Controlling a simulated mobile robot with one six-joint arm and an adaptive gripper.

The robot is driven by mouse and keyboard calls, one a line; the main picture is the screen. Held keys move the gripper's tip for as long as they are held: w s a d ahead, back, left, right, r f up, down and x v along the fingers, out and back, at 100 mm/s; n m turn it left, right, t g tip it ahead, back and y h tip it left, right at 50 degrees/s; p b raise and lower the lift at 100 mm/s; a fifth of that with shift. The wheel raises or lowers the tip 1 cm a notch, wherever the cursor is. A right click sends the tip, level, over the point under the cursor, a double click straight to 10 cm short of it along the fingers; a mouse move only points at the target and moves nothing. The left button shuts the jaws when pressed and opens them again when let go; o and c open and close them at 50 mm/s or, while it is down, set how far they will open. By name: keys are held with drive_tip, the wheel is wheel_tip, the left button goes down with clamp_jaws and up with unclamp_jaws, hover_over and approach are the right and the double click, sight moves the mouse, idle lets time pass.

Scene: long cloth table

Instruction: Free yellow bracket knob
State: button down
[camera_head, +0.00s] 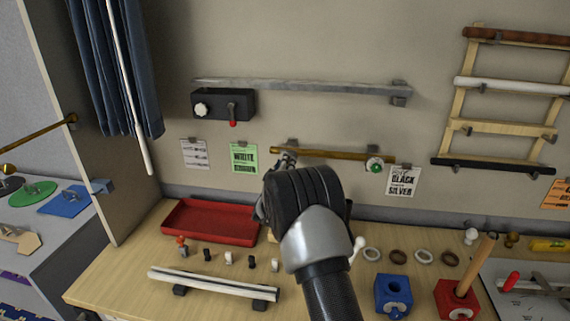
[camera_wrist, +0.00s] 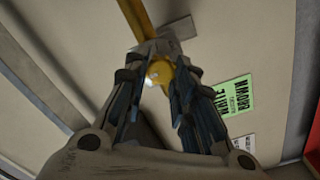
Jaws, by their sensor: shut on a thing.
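My gripper (camera_head: 287,160) is at the left end of a brass-coloured rod (camera_head: 330,155) on the back wall. In the wrist view its two fingers are closed around a yellow knob (camera_wrist: 159,71), which sits just below a grey bracket (camera_wrist: 165,41) that carries the rod (camera_wrist: 132,14). The knob still appears to touch the bracket. In the head view the knob is hidden by my gripper and wrist. At the rod's right end is a round knob with a green centre (camera_head: 375,166).
A red tray (camera_head: 212,222) and a pale rod on supports (camera_head: 213,283) lie on the table at left. Blue (camera_head: 393,292) and red (camera_head: 456,299) blocks stand at right. A grey rail (camera_head: 300,87) runs above. Green (camera_head: 244,158) and white (camera_head: 403,181) cards flank the brass rod.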

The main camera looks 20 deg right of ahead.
idle(0.4)
drive_tip(key=c, duration=1.3)
unclamp_jaws()
drive_tip(key=shift+c, duration=0.2)
drive_tip(key=v, duration=1.2)
